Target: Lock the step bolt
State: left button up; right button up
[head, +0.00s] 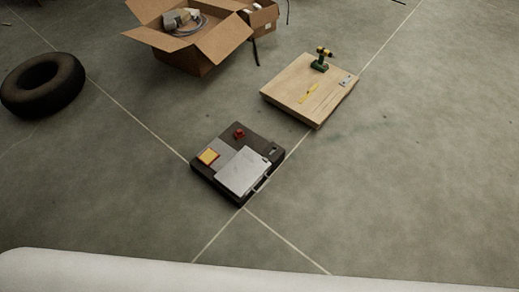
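No step bolt can be told for sure in the head view. A low wooden block (287,88) lies on the floor right of centre, with a small metal plate (346,81) near its right corner; the plate is too small to read. A dark flat case (213,183) lies nearer, at the centre. It has a silver panel (244,171), a red part (239,133) and a yellow-orange pad (208,156) on top. Neither of my grippers is in view.
An open cardboard box (203,60) with a coiled cable and a smaller box (262,18) stand behind. A black tyre (43,84) lies left. The concrete floor (430,170) at right is clear.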

aim_at(275, 147)
jog(key=i+l+u, duration=0.1)
jog(key=u, duration=0.3)
jog(key=i+l+u, duration=0.2)
jog(key=u, duration=0.25)
jog(key=i+l, duration=0.2)
jog(key=l, duration=0.15)
jog(key=i+l+u, duration=0.15)
jog(key=i+l, duration=0.25)
jog(key=l, duration=0.3)
jog(key=i+l+u, duration=0.15)
jog(key=l, duration=0.2)
jog(key=i+l, duration=0.25)
jog(key=l, duration=0.15)
